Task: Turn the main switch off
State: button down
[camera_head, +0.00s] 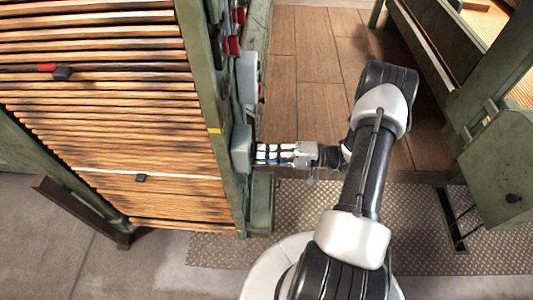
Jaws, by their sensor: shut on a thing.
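A grey-green switch box (241,150) is fixed to the side of the green machine post, left of the picture's middle. My gripper (259,153) reaches it from the right, lying level, with its fingertips right at the box's front face. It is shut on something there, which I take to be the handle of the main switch. The fingers cover the handle, so its position cannot be seen.
Above the box stands another grey box (247,78) with small coloured buttons. Red-handled levers (234,45) are higher up. Stacked wooden slats (120,130) fill the left. A green machine frame (500,170) stands right. Wooden boards (310,50) and a metal tread plate (330,200) form clear floor between.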

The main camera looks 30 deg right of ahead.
jog(key=c, duration=1.7)
grip_release()
jog(key=shift+o, duration=0.2)
jog(key=v, duration=1.2)
